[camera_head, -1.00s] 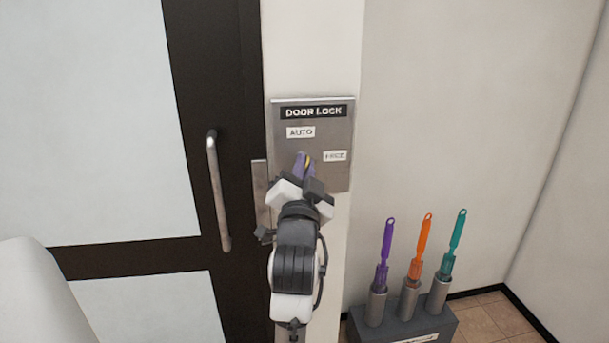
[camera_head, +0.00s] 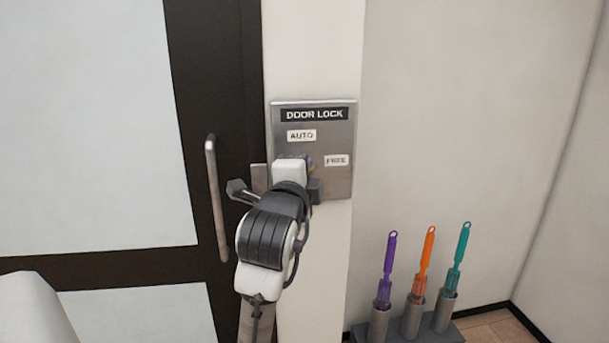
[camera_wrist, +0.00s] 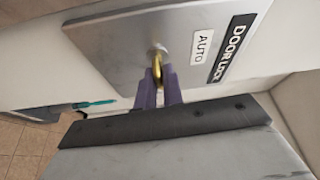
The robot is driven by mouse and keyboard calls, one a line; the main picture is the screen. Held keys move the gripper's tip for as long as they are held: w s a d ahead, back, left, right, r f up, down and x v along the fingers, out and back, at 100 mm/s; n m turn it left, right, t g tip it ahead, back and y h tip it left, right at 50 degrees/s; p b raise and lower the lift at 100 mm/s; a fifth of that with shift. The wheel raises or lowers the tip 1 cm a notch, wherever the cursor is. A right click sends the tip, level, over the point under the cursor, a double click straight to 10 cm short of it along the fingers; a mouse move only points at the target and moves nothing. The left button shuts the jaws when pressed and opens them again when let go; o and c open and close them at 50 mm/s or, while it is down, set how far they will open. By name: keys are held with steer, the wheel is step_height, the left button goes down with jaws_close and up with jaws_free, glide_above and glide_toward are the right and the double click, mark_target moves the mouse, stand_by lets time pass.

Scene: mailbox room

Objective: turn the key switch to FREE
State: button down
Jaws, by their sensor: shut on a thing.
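The metal DOOR LOCK plate (camera_head: 337,183) is on the wall beside the dark door frame, with an AUTO label (camera_head: 301,135) at its top and a FREE label (camera_head: 337,160) at its right. My gripper (camera_head: 307,160) is at the plate below AUTO and left of FREE, and my wrist hides most of it. In the wrist view, the purple fingers of my gripper (camera_wrist: 160,88) are closed around a gold key (camera_wrist: 157,66) standing out from the plate (camera_wrist: 110,50). The FREE label is not visible in the wrist view.
The door's vertical handle (camera_head: 216,198) is left of my wrist. At the lower right, purple (camera_head: 388,268), orange (camera_head: 424,262) and teal (camera_head: 458,258) brushes stand in metal holders. The wall right of the plate is clear.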

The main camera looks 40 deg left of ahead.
steer(key=shift+m, duration=0.6)
steer(key=c, duration=1.6)
jaws_free()
steer(key=shift+o, duration=0.2)
steer(key=b+v, duration=0.3)
steer(key=v, duration=1)
steer(key=shift+s+d+r, duration=0.2)
steer(key=shift+s+r, duration=0.1)
steer(key=shift+s, duration=0.05)
